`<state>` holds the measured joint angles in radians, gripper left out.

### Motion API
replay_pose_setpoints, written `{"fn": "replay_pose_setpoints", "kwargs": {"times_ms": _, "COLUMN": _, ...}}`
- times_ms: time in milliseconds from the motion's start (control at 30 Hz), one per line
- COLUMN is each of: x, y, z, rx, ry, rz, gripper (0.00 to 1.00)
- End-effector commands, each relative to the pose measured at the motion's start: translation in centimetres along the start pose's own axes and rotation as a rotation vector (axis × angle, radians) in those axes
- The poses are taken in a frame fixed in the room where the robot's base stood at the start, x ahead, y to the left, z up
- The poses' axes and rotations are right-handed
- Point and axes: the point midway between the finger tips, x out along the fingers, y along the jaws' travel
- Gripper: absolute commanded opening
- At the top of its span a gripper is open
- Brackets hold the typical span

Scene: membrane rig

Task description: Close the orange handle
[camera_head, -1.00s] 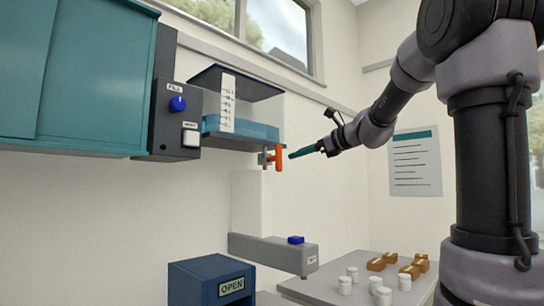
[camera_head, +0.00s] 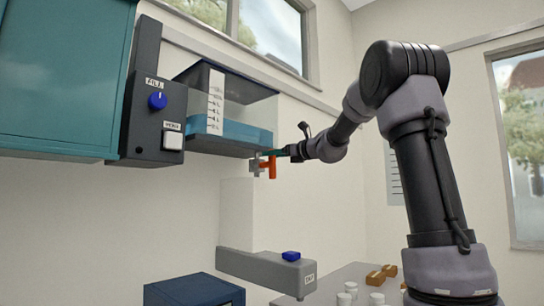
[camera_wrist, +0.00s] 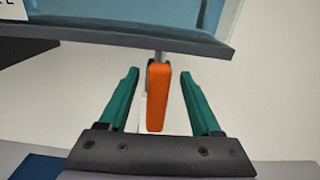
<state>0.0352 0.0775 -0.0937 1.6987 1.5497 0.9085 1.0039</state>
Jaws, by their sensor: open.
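The orange handle (camera_head: 272,167) hangs upright on a grey valve (camera_head: 256,164) below the clear tank (camera_head: 232,105), which holds blue liquid. In the wrist view the orange handle (camera_wrist: 158,97) stands between the two green fingers of my gripper (camera_wrist: 159,85), with a gap on each side. My gripper (camera_head: 280,152) is open and close to the handle at its upper right in the head view. Its fingertips partly hide behind or beside the handle there, and I cannot tell whether they touch it.
A control box with a blue knob (camera_head: 157,100) and a white button (camera_head: 172,141) is left of the tank. Below are a grey arm-like stand (camera_head: 262,268) with a blue button, a dark blue box (camera_head: 190,292) and a table with white jars (camera_head: 376,299). The tank's underside is close above my gripper.

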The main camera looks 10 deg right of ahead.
Motion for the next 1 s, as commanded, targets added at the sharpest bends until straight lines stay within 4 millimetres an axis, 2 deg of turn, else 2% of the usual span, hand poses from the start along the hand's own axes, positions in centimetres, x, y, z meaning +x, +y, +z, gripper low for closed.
{"fn": "replay_pose_setpoints", "kwargs": {"times_ms": 133, "x": 1.24, "y": 0.03, "z": -0.02, "rx": 0.001, "ry": 0.000, "rz": 0.001, "gripper": 0.65}}
{"fn": "replay_pose_setpoints", "kwargs": {"times_ms": 433, "x": 1.48, "y": 0.03, "z": 0.01, "rx": 0.000, "ry": 0.000, "rz": 0.000, "gripper": 0.65}}
{"fn": "replay_pose_setpoints", "kwargs": {"times_ms": 467, "x": 1.47, "y": 0.03, "z": 0.01, "rx": 0.000, "ry": 0.000, "rz": 0.000, "gripper": 0.61}}
{"fn": "replay_pose_setpoints", "kwargs": {"times_ms": 600, "x": 1.46, "y": 0.03, "z": 0.00, "rx": -0.001, "ry": 0.000, "rz": 0.000, "gripper": 0.08}}
{"fn": "replay_pose_setpoints", "kwargs": {"times_ms": 633, "x": 1.46, "y": 0.03, "z": 0.00, "rx": -0.001, "ry": 0.000, "rz": 0.000, "gripper": 0.00}}
{"fn": "replay_pose_setpoints", "kwargs": {"times_ms": 1000, "x": 1.45, "y": 0.19, "z": -0.03, "rx": -0.043, "ry": 0.001, "rz": 0.000, "gripper": 0.00}}
